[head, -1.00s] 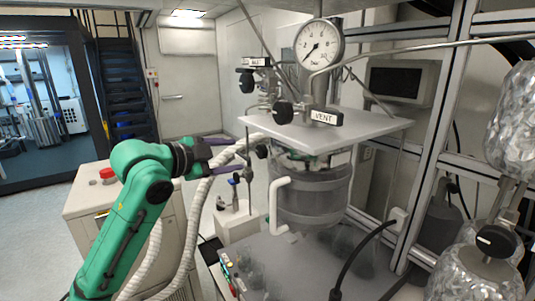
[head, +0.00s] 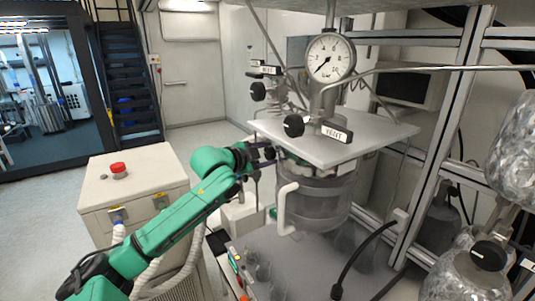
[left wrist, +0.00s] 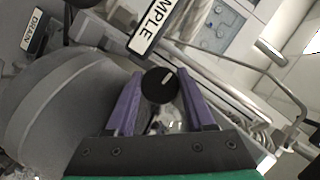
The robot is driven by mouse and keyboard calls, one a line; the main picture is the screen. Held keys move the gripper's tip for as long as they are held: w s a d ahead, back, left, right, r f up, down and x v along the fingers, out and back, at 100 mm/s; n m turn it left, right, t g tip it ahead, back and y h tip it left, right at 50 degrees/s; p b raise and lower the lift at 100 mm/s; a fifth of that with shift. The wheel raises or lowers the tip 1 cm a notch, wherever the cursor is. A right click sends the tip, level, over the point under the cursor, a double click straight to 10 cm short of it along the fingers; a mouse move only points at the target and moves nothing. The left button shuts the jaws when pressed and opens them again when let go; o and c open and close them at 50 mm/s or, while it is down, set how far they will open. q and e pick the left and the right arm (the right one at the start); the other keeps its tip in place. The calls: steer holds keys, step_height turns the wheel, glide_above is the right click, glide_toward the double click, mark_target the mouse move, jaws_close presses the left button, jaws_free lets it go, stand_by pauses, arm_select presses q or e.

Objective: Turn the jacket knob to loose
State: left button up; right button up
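A round black knob with a white pointer mark (left wrist: 166,78) is in the left wrist view, between the two purple fingers of my left gripper (left wrist: 160,88). The fingers are spread, one on each side of it; I cannot tell whether they touch it. No label reading "jacket" is legible. A "SAMPLE" label (left wrist: 152,28) is above the knob, and a "DRAIN" label (left wrist: 36,32) is at upper left. In the head view my left gripper (head: 262,155) is below the plate's left edge, beside the grey reactor vessel (head: 318,195), which hides part of this area. My right gripper is out of view.
A metal plate (head: 385,137) above the vessel carries a pressure gauge (head: 330,57), a black knob (head: 293,125) and a "VENT" label (head: 336,132). A white curved handle (head: 282,208) stands near my arm. A cabinet with a red button (head: 118,170) is at left.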

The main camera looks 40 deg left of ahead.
arm_select(q)
jaws_close()
steer(key=shift+n, duration=0.5)
steer(key=o, duration=0.6)
jaws_free()
steer(key=shift+d, duration=0.1)
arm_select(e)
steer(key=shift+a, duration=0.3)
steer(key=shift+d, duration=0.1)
arm_select(q)
steer(key=shift+s+b, duration=0.45)
steer(key=b+v, duration=0.2)
steer(key=v, duration=0.2)
steer(key=b+v, duration=0.1)
steer(key=v, duration=0.4)
steer(key=b+v, duration=0.2)
steer(key=v, duration=0.2)
steer(key=shift+s+r+b, duration=0.25)
steer(key=shift+r+b, duration=0.05)
steer(key=shift+r, duration=0.2)
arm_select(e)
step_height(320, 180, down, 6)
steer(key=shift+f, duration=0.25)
